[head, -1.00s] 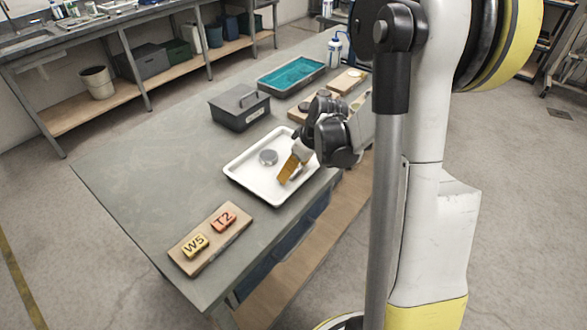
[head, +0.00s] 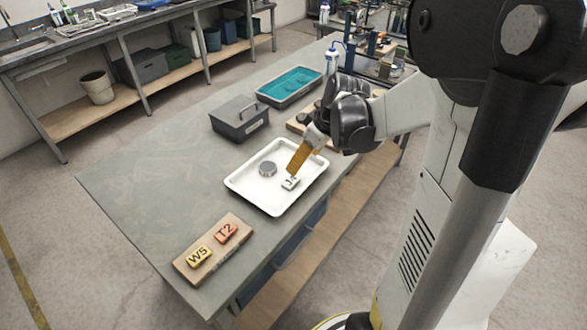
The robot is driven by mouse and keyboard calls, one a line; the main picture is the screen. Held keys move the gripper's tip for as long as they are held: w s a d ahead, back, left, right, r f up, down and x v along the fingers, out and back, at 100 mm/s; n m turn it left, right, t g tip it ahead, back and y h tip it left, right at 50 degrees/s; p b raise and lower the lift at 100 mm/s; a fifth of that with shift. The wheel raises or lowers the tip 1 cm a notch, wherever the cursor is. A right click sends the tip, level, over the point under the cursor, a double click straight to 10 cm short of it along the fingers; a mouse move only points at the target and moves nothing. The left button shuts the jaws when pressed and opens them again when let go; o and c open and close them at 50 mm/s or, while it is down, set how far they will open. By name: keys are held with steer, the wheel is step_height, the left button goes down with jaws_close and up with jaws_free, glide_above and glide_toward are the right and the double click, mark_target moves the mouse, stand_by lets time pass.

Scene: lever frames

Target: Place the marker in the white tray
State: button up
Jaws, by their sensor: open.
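The white tray (head: 247,190) lies on the grey table. A small light-coloured block with a dark character on top (head: 290,183) sits in its right half; I take it to be the marker, though its character is too small to read for sure. A round grey disc (head: 267,169) lies in the tray, left of and behind the block. My gripper (head: 294,174) has orange-brown fingers pointing down just above the block. It is open and appears empty. I cannot tell whether a fingertip still touches the block.
A wooden board (head: 213,264) with a yellow W5 block (head: 199,257) and a red T2 block (head: 227,233) lies at the table's front. A dark lidded box (head: 239,121) and a teal-filled tray (head: 290,89) stand behind. The table's left side is clear.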

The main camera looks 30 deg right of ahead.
steer(key=s+a+r+m+t, duration=0.1)
steer(key=s+a+r+m, duration=0.1)
steer(key=s+a+r, duration=0.2)
steer(key=s+a+r+m+t+h, duration=0.1)
steer(key=s+a+r, duration=0.4)
steer(key=s+a, duration=0.4)
steer(key=a, duration=0.3)
steer(key=shift+a+m+t, duration=0.4)
